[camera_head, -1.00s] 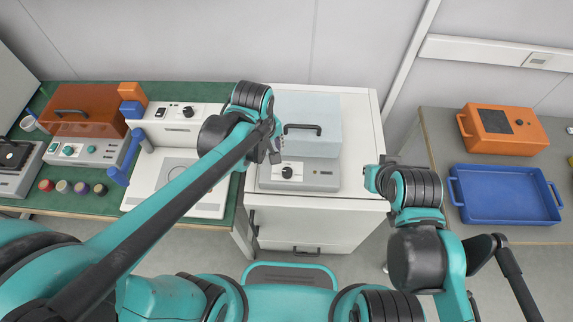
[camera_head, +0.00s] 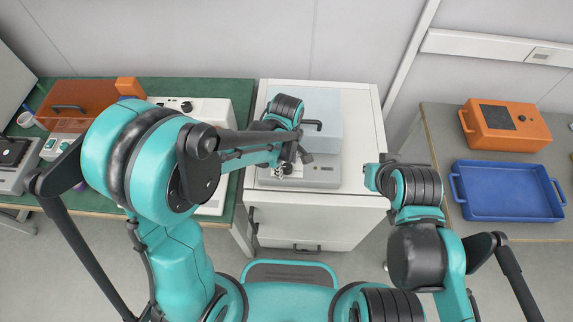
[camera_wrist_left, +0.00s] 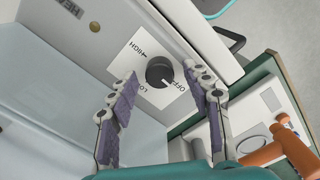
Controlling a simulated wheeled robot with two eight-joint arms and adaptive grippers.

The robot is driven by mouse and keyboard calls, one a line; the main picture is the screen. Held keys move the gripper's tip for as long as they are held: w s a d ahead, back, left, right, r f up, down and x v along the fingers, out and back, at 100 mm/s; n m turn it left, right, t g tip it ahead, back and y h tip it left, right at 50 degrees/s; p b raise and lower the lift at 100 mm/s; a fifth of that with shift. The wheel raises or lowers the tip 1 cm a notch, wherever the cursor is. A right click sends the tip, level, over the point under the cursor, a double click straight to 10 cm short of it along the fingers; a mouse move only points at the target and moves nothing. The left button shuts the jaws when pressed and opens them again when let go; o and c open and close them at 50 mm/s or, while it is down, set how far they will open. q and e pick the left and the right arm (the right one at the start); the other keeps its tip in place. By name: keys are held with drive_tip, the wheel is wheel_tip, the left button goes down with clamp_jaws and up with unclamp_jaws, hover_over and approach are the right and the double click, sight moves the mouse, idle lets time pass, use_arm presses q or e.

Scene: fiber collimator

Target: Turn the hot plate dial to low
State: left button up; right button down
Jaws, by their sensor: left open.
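The hot plate (camera_head: 325,175) is a grey box on the white cabinet, with a pale translucent cover (camera_head: 325,108) behind its front panel. Its black dial (camera_wrist_left: 160,72) sits on a white plate marked OFF, LOW and HIGH; the dial's white mark points toward OFF. My left gripper (camera_wrist_left: 161,78) is open, with its two purple-padded fingers on either side of the dial. I cannot tell whether they touch it. In the head view my left gripper (camera_head: 292,165) is at the front panel and partly hides the dial. My right gripper (camera_head: 378,176) is over the cabinet's right edge, its jaws unclear.
A green bench (camera_head: 243,100) with lab devices lies left, partly hidden by my left arm. At right, a table holds a blue tray (camera_head: 505,212) and an orange box (camera_head: 538,135).

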use_arm(q)
clamp_jaws()
drive_tip(key=shift+m, duration=0.4)
drive_tip(key=m, duration=0.3)
drive_tip(key=shift+f+b, duration=0.1)
drive_tip(key=shift+b, duration=0.2)
drive_tip(key=m, duration=0.4)
drive_tip(key=shift+m, duration=0.3)
drive_tip(key=m, duration=0.4)
drive_tip(key=shift+d+m+b, duration=0.1)
drive_tip(key=shift+m+b, duration=0.2)
drive_tip(key=shift+b, duration=0.1)
drive_tip(key=m, duration=0.4)
drive_tip(key=shift+m, duration=0.3)
